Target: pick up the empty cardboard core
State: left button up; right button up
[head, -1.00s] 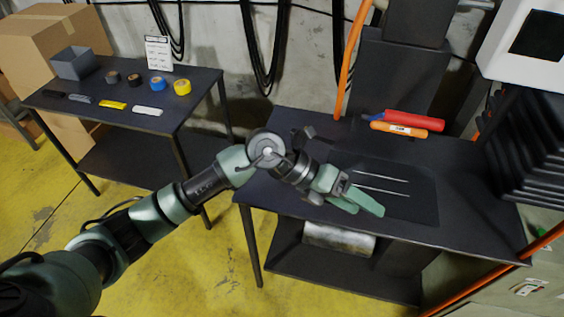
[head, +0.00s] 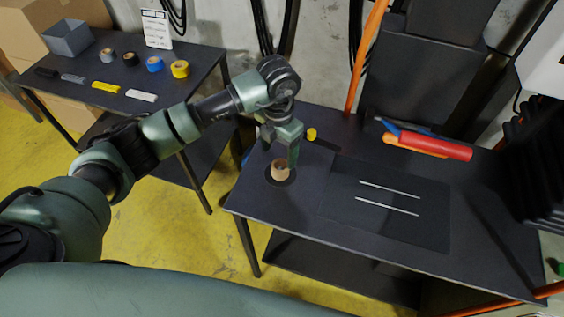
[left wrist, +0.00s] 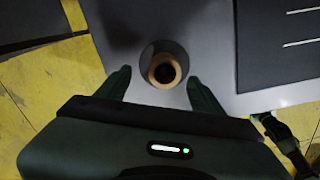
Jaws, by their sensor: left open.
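The cardboard core (head: 280,172) is a short tan ring standing upright on a dark round pad (head: 280,178) near the left end of the right-hand table. In the left wrist view, the core (left wrist: 165,69) shows its open, dark hole. My left gripper (head: 280,152) points down just above the core, with its fingers apart. In the left wrist view, the fingers (left wrist: 160,83) lie on either side, below the core in the picture, and do not appear to touch it.
A red cylinder (head: 440,147) and a yellow piece (head: 311,134) lie farther back. A side table (head: 115,120) holds tape rolls and a grey bin (head: 69,38).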

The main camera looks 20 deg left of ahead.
aim_at(280, 168)
pick_arm(q)
jog(key=shift+s+d+f+p, duration=0.1)
jog(key=shift+s+f+p, duration=0.15)
jog(key=shift+f+p, duration=0.2)
jog(key=shift+s+d+f+p, duration=0.1)
jog(key=shift+s+f+p, duration=0.2)
jog(key=shift+f, duration=0.15)
jog(key=shift+d+f+p, duration=0.1)
jog(key=shift+f+p, duration=0.35)
jog(key=shift+f, duration=0.3)
jog(key=shift+w+f, duration=0.25)
jog(key=shift+f, duration=0.95)
jog(key=c, duration=1.4)
jog(key=shift+r, duration=0.1)
pick_arm(e)
jog(key=r, duration=0.1)
jog(key=s+r, duration=0.1)
jog(key=shift+s+a+r, duration=0.2)
jog(key=shift+s+r, duration=0.1)
jog(key=shift+r, duration=0.05)
